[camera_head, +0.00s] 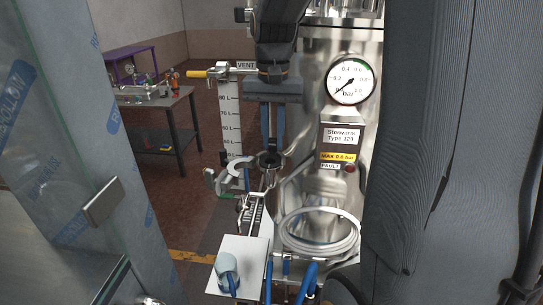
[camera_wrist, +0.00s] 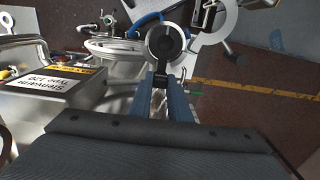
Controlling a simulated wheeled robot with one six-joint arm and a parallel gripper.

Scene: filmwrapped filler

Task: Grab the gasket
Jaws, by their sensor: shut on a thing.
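My gripper (camera_head: 272,146) points down in front of the steel vessel, its two blue fingers close together. In the head view the dark ring (camera_head: 269,157) shows just below the fingertips. Whether it is clear of the metal fittings beneath cannot be told. A white open ring (camera_head: 238,165) is to its left.
The steel vessel with a pressure gauge (camera_head: 350,81) stands close on the right. A coiled white hose (camera_head: 320,233) and a white plate with a pale blue cup (camera_head: 227,268) are below. A film-wrapped glass panel (camera_head: 55,120) stands left. A workbench (camera_head: 165,118) is behind.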

